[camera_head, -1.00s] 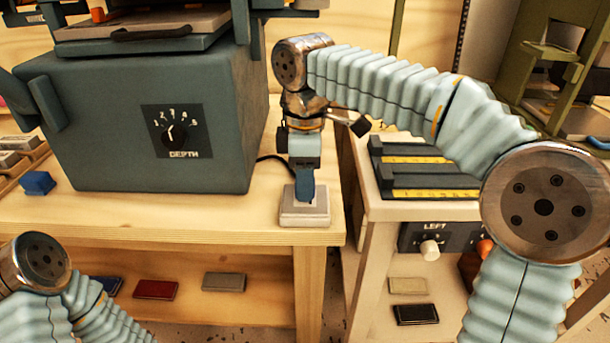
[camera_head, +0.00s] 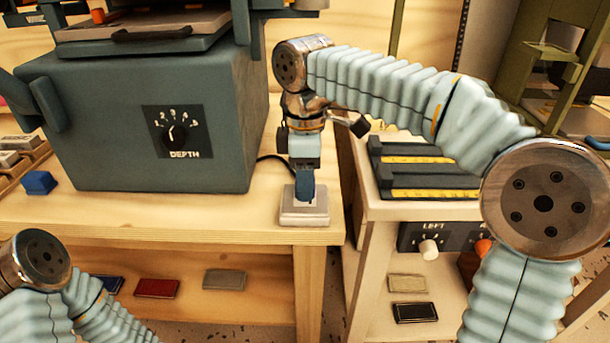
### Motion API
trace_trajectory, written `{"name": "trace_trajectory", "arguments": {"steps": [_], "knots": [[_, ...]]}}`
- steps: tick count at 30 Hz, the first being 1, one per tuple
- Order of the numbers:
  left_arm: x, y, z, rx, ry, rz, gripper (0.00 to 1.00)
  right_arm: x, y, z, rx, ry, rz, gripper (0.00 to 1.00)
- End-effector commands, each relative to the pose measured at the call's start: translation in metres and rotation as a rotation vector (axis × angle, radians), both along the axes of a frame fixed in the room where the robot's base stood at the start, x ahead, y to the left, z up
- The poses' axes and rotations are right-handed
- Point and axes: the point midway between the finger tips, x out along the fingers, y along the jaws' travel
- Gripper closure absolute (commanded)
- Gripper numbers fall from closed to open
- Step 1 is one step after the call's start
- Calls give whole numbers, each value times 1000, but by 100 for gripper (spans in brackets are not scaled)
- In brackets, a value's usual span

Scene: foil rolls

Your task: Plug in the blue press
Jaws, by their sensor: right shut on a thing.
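The blue-grey press (camera_head: 140,120) stands on the wooden bench at the left, with a DEPTH dial (camera_head: 179,132) on its front. My right gripper (camera_head: 304,170) points down at the bench's front right corner. It is shut on a blue plug (camera_head: 304,187). The plug is upright, with its lower end at the top of a pale socket block (camera_head: 304,212); I cannot tell how deep it sits. A dark cord (camera_head: 270,158) runs from beside the press toward the gripper. My left arm shows at the lower left, but its gripper is out of view.
A small blue block (camera_head: 39,183) lies left of the press. A second bench (camera_head: 400,209) at the right holds dark rails with yellow scales and a panel marked LEFT. Several flat blocks lie on the lower shelves. The bench top (camera_head: 180,215) before the press is clear.

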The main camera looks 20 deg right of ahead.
Motion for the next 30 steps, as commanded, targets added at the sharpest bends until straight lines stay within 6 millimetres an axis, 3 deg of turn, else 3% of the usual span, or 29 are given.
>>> {"name": "trace_trajectory", "arguments": {"steps": [26, 27, 30], "knots": [[0, 0, -8, 0, 0, 0, 57, 0, 0, -12, 0, -1, 0, 85], [0, 0, -8, 0, 0, 0, 57, 0, 0, -12, 0, -1, 0, 57], [0, 0, -7, 0, 0, 0, 57, 0, 0, -12, 0, 0, 0, 41]]}}
